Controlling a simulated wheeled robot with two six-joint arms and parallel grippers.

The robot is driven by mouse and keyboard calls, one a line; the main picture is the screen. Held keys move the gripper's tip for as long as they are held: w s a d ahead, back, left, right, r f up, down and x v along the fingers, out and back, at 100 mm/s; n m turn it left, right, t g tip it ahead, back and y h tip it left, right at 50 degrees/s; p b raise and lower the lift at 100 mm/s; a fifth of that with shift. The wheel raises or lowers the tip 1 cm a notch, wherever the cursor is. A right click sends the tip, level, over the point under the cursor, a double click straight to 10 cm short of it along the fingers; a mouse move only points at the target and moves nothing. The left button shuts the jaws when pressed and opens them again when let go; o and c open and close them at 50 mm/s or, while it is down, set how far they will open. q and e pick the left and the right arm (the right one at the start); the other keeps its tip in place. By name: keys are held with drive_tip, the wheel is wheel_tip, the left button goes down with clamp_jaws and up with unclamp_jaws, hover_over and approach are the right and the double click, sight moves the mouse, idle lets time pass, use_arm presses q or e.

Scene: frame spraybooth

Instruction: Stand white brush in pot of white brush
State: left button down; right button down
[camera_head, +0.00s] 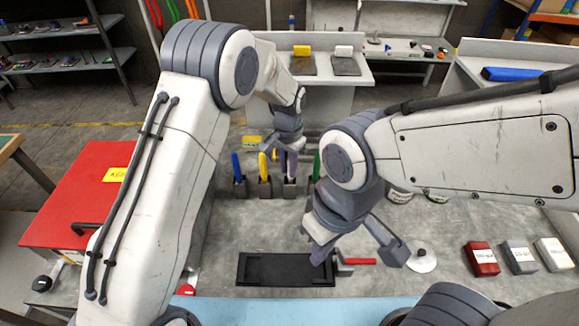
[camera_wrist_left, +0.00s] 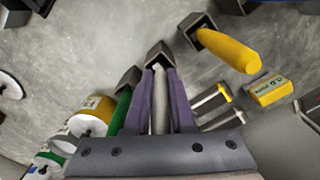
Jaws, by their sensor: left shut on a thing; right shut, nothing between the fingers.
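My left gripper (camera_head: 290,160) is shut on the white brush, pointing down over the row of pots. In the left wrist view its purple fingers (camera_wrist_left: 160,105) pinch the white brush (camera_wrist_left: 159,100) between them. The brush's far end meets the mouth of a dark square pot (camera_wrist_left: 158,52), the pot of the white brush (camera_head: 290,188); how deep it sits I cannot tell. My right gripper (camera_head: 321,252) is shut and empty, low above the bench near the black tray.
Pots with a blue brush (camera_head: 237,165), a yellow brush (camera_head: 263,165) and a green brush (camera_head: 316,164) stand close on both sides. A black tray (camera_head: 285,282), a red-handled tool (camera_head: 360,261) and several small blocks lie in front. A red box (camera_head: 80,190) is at left.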

use_arm(q)
drive_tip(key=c, duration=0.7)
unclamp_jaws()
wheel_tip(320, 180, up, 10)
drive_tip(key=shift+b, duration=1.25)
drive_tip(key=shift+r, duration=0.25)
drive_tip(key=shift+s, duration=0.1)
